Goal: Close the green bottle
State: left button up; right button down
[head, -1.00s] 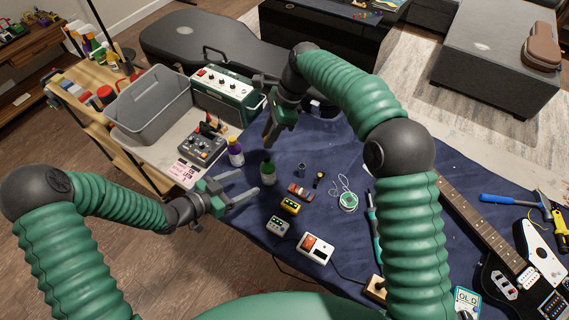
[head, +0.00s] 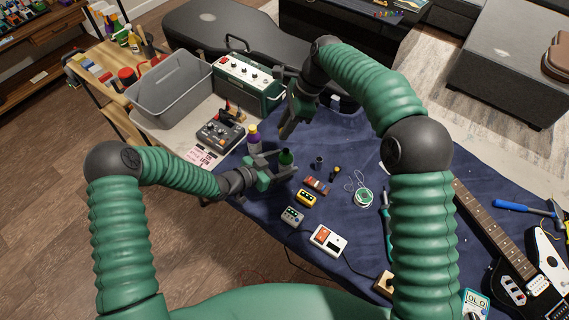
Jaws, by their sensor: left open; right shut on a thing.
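The green bottle (head: 286,157) stands upright on the blue cloth near its left edge. Its top looks dark, and I see no cap on it. My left gripper (head: 287,163) is open, with its fingers at the bottle, one on the far side and one on the near side. I cannot tell whether they touch it. My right gripper (head: 287,130) points down above the cloth, behind the bottle and apart from it. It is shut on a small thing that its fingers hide.
A purple bottle with a yellow cap (head: 253,139) stands close left of my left gripper. A small dark cylinder (head: 318,162), a striped piece (head: 316,186) and a yellow pedal (head: 306,198) lie to the right. A grey bin (head: 172,90) and green amplifier (head: 247,83) stand behind.

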pick_arm(q)
jog(key=shift+w+d+f, duration=0.15)
jog(key=shift+d, duration=0.6)
jog(key=shift+c, duration=2)
jog(key=shift+a, duration=0.4)
jog(key=c, duration=0.9)
grip_shut()
jog(key=shift+d, duration=0.15)
jog(key=shift+d, duration=0.1)
